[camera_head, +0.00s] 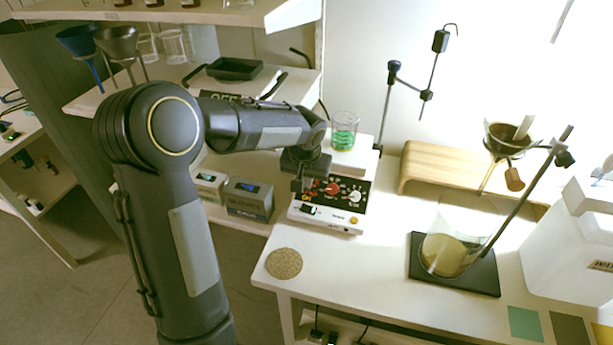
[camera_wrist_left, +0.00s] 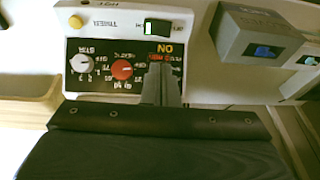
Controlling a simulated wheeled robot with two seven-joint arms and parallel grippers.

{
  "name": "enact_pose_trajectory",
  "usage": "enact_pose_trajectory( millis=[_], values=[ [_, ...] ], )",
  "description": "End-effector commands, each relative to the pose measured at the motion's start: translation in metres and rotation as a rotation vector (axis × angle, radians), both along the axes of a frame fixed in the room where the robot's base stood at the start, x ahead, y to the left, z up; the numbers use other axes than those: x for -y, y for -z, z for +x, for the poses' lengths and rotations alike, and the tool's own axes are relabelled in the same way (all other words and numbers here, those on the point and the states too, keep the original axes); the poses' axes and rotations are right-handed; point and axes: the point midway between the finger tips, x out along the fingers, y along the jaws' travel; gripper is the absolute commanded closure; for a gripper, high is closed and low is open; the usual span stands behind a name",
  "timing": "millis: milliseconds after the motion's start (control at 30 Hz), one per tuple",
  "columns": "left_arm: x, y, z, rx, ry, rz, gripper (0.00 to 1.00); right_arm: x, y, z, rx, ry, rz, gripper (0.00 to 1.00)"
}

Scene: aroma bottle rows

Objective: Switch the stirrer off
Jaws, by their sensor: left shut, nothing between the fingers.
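The stirrer (camera_head: 325,215) is a white box on the bench with a black panel. It has a red knob (camera_wrist_left: 122,69), a white knob (camera_wrist_left: 82,64) and an orange "ON" marking or display. A dark rocker switch (camera_wrist_left: 157,28) with a pale lit end sits on its front strip; it also shows in the head view (camera_head: 309,210). A beaker of green liquid (camera_head: 344,138) stands on its top plate. My left gripper (camera_head: 298,186) is shut and empty, over the panel's left side; its fingertips (camera_wrist_left: 165,68) partly cover the panel in the wrist view. My right gripper is out of view.
Grey boxes (camera_head: 249,199) stand left of the stirrer. A round cork mat (camera_head: 284,263) lies at the front edge. A wooden stand (camera_head: 437,168) and a flask (camera_head: 443,255) on a black base stand to the right. The bench in front is mostly clear.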

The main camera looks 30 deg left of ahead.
Motion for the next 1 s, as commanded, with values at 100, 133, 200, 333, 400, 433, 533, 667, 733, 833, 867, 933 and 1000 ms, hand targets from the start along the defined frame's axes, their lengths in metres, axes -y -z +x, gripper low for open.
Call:
enact_pose_trajectory(
  millis=[100,133,200,333,400,433,533,667,733,833,867,933,1000],
  values=[
    [-0.003,0.028,0.006,-0.006,-0.001,-0.001,1.00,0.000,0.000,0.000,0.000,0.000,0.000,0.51],
    [-0.004,0.034,0.008,-0.007,-0.001,-0.001,1.00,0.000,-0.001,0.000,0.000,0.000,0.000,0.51],
    [-0.006,0.048,0.012,-0.006,-0.001,-0.001,1.00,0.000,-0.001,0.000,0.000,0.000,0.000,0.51],
    [-0.009,0.068,0.012,-0.004,0.000,0.000,1.00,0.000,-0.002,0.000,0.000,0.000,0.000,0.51],
    [-0.010,0.077,0.013,-0.003,-0.001,-0.001,1.00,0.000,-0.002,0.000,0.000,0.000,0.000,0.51],
    [-0.010,0.079,0.013,-0.002,-0.001,0.000,1.00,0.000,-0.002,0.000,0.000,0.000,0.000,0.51],
    [-0.011,0.086,0.013,0.000,0.000,0.000,1.00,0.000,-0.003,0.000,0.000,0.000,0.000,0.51],
    [-0.011,0.090,0.012,-0.001,-0.001,-0.001,1.00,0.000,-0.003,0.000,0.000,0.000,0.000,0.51],
    [-0.011,0.090,0.012,0.000,-0.001,0.000,1.00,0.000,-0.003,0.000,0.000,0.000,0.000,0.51],
    [-0.011,0.090,0.012,0.000,-0.001,0.000,1.00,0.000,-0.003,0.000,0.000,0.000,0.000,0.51],
    [-0.011,0.090,0.012,0.000,-0.001,0.000,1.00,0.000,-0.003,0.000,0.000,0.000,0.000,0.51],
    [-0.012,0.090,0.012,0.000,-0.001,-0.001,1.00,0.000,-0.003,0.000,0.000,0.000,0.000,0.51],
    [-0.013,0.091,0.012,0.001,-0.002,-0.016,1.00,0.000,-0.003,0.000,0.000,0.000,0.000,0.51]
  ],
)
